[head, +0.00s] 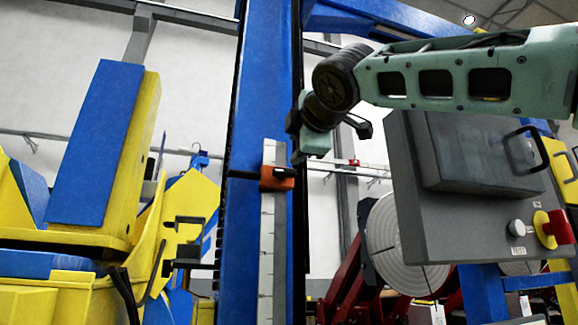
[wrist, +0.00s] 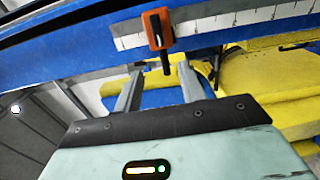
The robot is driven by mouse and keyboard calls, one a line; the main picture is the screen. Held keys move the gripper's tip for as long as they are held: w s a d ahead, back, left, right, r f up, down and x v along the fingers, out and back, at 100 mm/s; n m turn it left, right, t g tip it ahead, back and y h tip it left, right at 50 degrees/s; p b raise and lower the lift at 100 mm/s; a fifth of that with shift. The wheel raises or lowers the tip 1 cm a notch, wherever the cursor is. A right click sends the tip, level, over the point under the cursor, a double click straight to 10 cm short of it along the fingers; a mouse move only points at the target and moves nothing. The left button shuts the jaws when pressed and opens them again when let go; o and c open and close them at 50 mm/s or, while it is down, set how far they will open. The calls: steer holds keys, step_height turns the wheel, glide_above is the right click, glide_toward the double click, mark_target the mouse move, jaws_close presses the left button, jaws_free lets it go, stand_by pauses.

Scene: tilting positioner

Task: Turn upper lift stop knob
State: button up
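The upper lift stop is an orange block (head: 277,183) clamped by a white scale on the blue column; it also shows in the wrist view (wrist: 157,22). Its black knob (wrist: 164,50) sticks out toward my gripper, and the knob also shows in the head view (head: 284,172). My gripper (wrist: 160,68) is open, with its two grey fingers apart and nothing between them. In the wrist view the knob's end appears between and just beyond the fingertips; contact is not visible. In the head view my wrist is above and right of the stop, and the fingers are hard to make out.
The blue column (head: 258,90) carries the scale (head: 267,245). A grey control box (head: 430,225) with a red knob (head: 556,228) stands at right, below my arm. Yellow and blue machine parts (head: 95,150) fill the left. A round grey plate (head: 395,245) is behind.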

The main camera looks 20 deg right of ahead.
steer(key=shift+s, duration=1.15)
steer(key=s+a+f+m+g+y, duration=0.1)
steer(key=a+f+g, duration=0.2)
steer(key=f, duration=0.9)
steer(key=a+f+m+g+b, duration=0.1)
steer(key=a+f+g, duration=0.25)
steer(key=f, duration=0.85)
steer(key=s+a+f+m+g+y, duration=0.1)
steer(key=a+f+g, duration=0.25)
steer(key=f, duration=0.85)
steer(key=s+d+f+m+g, duration=0.3)
steer(key=s+f+g, duration=0.1)
steer(key=s+f, duration=0.7)
steer(key=s+d+f+m+g+h+b, duration=0.1)
steer(key=s+d+f+m+g, duration=0.2)
steer(key=s+f, duration=0.8)
step_height(320, 180, down, 7)
steer(key=shift+s+d+f+m+g, duration=0.2)
steer(key=shift+m+g, duration=0.3)
steer(key=shift+m, duration=0.2)
